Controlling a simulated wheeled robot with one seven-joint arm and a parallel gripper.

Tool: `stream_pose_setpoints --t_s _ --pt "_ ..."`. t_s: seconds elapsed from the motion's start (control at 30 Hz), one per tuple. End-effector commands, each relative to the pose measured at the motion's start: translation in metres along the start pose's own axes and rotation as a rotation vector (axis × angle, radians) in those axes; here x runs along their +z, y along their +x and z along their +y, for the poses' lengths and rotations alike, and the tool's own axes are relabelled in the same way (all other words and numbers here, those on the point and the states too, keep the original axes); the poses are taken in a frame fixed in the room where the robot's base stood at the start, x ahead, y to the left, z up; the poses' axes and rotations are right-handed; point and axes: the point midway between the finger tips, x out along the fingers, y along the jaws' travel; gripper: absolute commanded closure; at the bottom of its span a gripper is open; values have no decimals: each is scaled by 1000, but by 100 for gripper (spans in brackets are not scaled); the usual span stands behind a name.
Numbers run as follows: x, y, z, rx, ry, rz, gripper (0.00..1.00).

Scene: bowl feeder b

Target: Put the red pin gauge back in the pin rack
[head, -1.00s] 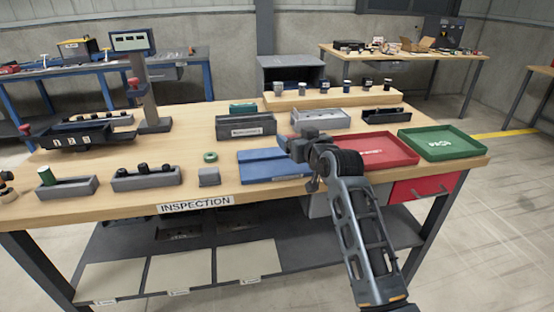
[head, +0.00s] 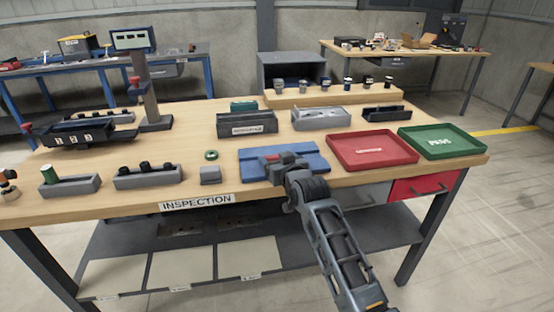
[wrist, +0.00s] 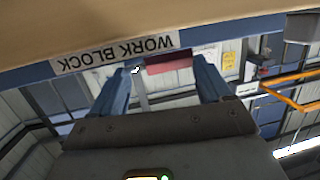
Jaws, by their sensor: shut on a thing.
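My gripper (head: 278,163) is low over the front of the blue work block (head: 312,160). It is shut on a small red piece, which I take for the red pin gauge (head: 270,158). In the wrist view a red piece (wrist: 168,63) shows between the two finger ends, beside the work block's label (wrist: 115,52); whether it touches the block is unclear. Two grey racks stand at the front left: one with a green-topped pin (head: 72,188), one with several black-topped pins (head: 150,180). I cannot tell which is the pin rack.
A green ring (head: 211,155) and small grey block (head: 210,175) lie between racks and work block. Red tray (head: 340,160) and green tray (head: 470,152) are at right. Grey holders (head: 245,131) and a gauge stand (head: 155,121) are behind. Bare wood (head: 190,147) lies mid-table.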

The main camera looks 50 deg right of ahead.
Motion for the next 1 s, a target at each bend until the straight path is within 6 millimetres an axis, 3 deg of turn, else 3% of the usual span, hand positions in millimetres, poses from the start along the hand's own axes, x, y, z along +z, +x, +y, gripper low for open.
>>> stream_pose_setpoints --t_s 0.13,0.17,0.37,0.7,0.87,1.0 --pt "4 1 0 0 0 1 59" --pt "3 1 0 0 0 0 20" --pt "2 1 0 0 0 0 1" --pt "-2 -1 0 0 0 0 0" --pt "1 -22 0 -1 -3 -1 0" --pt "2 -51 0 -1 -4 -1 0"
